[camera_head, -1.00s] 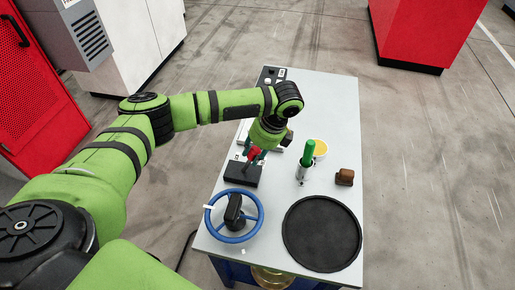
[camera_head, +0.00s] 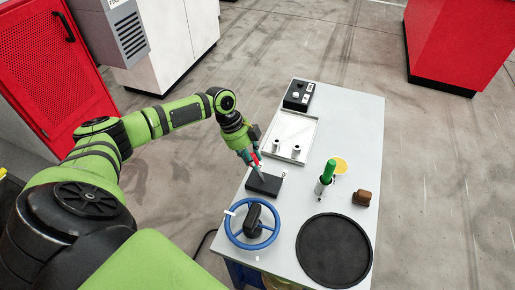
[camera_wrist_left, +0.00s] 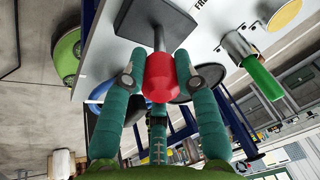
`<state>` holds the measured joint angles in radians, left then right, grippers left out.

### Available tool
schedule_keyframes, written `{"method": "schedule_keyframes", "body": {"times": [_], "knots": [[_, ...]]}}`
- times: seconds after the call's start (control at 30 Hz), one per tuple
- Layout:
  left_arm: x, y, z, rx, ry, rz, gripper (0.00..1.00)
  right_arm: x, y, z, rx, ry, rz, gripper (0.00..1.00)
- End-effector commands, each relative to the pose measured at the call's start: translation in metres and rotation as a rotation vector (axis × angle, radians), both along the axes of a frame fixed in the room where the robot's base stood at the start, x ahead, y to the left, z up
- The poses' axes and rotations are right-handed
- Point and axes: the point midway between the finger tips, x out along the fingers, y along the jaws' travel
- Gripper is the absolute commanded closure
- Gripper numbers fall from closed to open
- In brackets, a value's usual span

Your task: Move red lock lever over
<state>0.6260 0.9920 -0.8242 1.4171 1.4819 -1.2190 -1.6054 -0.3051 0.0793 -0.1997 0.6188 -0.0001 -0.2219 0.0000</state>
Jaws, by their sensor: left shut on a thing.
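The lock lever has a red knob (camera_head: 256,159) on a thin stem, rising from a black base (camera_head: 264,185) on the table's left side. In the head view the stem leans up and to the left of the base. My left gripper (camera_head: 253,161) is shut on the red knob. In the left wrist view the knob (camera_wrist_left: 160,78) sits between the green fingers (camera_wrist_left: 158,85), with the black base (camera_wrist_left: 160,18) beyond it. My right gripper is not in view.
A blue handwheel (camera_head: 229,226) stands just in front of the lever base. A black round disc (camera_head: 334,250), a green-handled part (camera_head: 328,172), a brown block (camera_head: 362,198) and a white tray (camera_head: 309,128) are also on the table (camera_head: 350,120).

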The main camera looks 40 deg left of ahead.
Motion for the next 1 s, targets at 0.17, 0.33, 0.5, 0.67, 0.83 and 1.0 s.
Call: {"method": "schedule_keyframes", "body": {"times": [0.17,0.33,0.5,0.67,0.83,1.0], "knots": [[-0.0028,0.0050,-0.0052,-0.045,-0.007,0.000,1.00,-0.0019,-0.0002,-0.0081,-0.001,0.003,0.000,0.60],[-0.0036,0.0064,-0.0054,-0.062,-0.010,-0.001,1.00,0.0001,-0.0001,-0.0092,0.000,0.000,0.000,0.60],[-0.0039,0.0064,-0.0051,-0.064,-0.010,-0.002,1.00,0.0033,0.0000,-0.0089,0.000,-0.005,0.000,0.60],[-0.0041,0.0063,-0.0053,-0.063,-0.008,-0.002,1.00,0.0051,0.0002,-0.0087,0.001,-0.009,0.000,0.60],[-0.0037,0.0064,-0.0050,-0.062,-0.009,-0.002,0.45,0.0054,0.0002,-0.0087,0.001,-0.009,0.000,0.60],[-0.0029,0.0064,-0.0042,-0.063,-0.012,-0.002,0.45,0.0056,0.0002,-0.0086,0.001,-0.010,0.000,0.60]]}}
